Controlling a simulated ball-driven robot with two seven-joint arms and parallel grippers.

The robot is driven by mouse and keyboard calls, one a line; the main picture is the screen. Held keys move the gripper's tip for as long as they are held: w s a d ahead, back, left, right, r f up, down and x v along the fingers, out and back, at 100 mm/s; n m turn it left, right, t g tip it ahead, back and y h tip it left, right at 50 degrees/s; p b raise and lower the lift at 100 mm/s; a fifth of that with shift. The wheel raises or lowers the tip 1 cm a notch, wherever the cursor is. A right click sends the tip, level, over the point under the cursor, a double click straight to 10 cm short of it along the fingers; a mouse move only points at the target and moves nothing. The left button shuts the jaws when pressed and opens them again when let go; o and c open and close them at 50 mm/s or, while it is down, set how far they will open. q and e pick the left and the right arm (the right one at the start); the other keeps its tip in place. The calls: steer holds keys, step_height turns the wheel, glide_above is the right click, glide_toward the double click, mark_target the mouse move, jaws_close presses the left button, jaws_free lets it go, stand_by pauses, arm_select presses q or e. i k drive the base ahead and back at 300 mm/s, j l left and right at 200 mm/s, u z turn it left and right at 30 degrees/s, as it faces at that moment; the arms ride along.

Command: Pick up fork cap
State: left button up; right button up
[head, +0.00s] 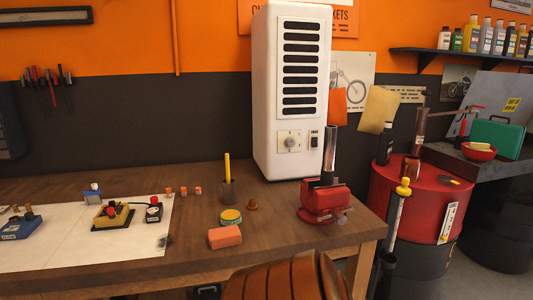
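A small brass-coloured piece (252,204), which looks like the fork cap, sits on the wooden workbench (200,262) to the left of the red vise. The red vise (322,202) stands near the bench's right end, with a shiny metal tube (331,150) upright in it. Neither of my grippers shows in the head view.
A green-and-yellow tin (231,216), an orange block (225,237) and a cup (228,192) with a yellow stick stand left of the brass piece. A white heater (263,95) stands behind. A brown rounded object (275,282) blocks the bench's front edge. A red drum (405,210) stands right.

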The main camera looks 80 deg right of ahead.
mark_target(252, 205)
steer(key=z, duration=3.15)
